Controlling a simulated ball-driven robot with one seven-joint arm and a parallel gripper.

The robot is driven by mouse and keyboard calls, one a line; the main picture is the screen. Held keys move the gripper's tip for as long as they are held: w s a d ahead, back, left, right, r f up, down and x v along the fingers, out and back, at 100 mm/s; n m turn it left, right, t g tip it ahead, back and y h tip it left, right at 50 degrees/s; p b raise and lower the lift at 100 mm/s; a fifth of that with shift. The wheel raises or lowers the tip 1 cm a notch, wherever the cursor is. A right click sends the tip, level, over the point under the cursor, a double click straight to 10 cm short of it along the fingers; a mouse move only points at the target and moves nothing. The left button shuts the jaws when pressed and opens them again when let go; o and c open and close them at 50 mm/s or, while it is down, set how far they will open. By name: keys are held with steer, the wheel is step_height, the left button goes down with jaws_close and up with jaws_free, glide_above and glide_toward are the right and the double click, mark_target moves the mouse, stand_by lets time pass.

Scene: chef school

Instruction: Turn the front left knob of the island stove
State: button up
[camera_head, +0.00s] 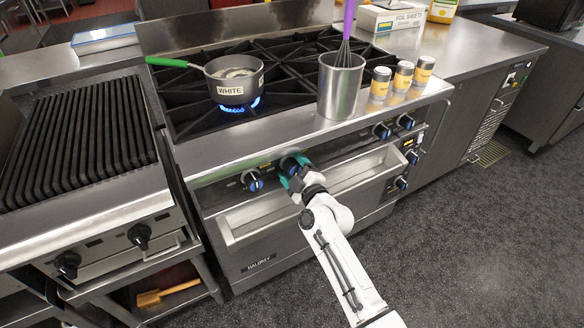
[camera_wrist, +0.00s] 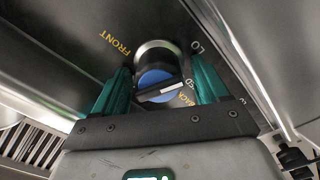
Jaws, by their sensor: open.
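The island stove (camera_head: 215,160) has a steel front panel with round knobs that have blue faces. My gripper (camera_head: 291,169) is at the second knob from the left, which it partly hides in the head view. In the wrist view this knob (camera_wrist: 157,84) sits between my two teal fingers, with a dark bar across its blue face. My gripper (camera_wrist: 160,84) is open, one finger on each side of the knob; I cannot tell if either touches it. The words FRONT and BACK are printed beside it. The leftmost knob (camera_head: 252,180) is clear of my gripper.
A pot labelled WHITE (camera_head: 238,92) sits over a blue flame. A steel container with a whisk (camera_head: 340,88) and several shakers (camera_head: 403,77) stand along the stove's front ledge. The oven handle ledge (camera_head: 258,223) runs below the knobs. A grill (camera_head: 75,145) is at left.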

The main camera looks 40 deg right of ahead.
steer(key=shift+c, duration=0.2)
steer(key=c, duration=0.9)
